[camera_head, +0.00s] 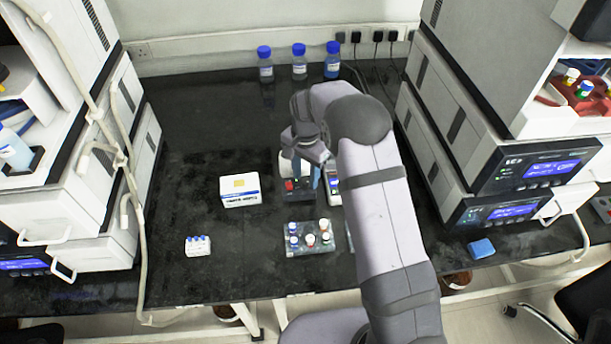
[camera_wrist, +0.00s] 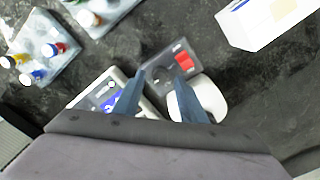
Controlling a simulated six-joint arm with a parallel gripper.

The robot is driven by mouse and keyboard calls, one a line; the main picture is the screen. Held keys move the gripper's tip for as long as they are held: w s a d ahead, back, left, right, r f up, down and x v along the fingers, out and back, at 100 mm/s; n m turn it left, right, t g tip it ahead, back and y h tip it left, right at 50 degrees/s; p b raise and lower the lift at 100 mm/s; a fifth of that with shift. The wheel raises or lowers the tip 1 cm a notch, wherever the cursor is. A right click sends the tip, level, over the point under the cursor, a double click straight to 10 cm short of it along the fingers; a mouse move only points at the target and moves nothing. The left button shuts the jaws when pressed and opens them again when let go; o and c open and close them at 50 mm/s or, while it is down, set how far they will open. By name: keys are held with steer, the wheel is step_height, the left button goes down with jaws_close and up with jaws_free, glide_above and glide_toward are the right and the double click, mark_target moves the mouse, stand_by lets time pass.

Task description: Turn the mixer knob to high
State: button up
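The mixer (camera_head: 294,196) stands in the middle of the bench, a small unit with a dark front panel and a red switch (camera_head: 290,185). Its panel (camera_wrist: 153,58) and red switch also show in the wrist view, with a white rounded part behind. A dark round knob (camera_wrist: 160,74) appears on the panel beside the switch; its setting is not readable. My gripper (camera_wrist: 158,78) is open, with its two blue fingers apart on either side of the knob in the picture. In the head view my gripper (camera_head: 306,176) is over the mixer. Whether the fingers touch the knob is unclear.
A white device with a blue display (camera_wrist: 105,95) stands close beside the mixer. A white box (camera_head: 240,190) lies to the left. A vial rack (camera_head: 309,245) is in front, and a small vial block (camera_head: 198,246) is front left. Blue-capped bottles (camera_head: 299,66) stand at the back.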

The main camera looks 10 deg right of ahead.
steer(key=shift+f, duration=0.65)
jaws_close()
steer(key=shift+n, duration=0.7)
jaws_free()
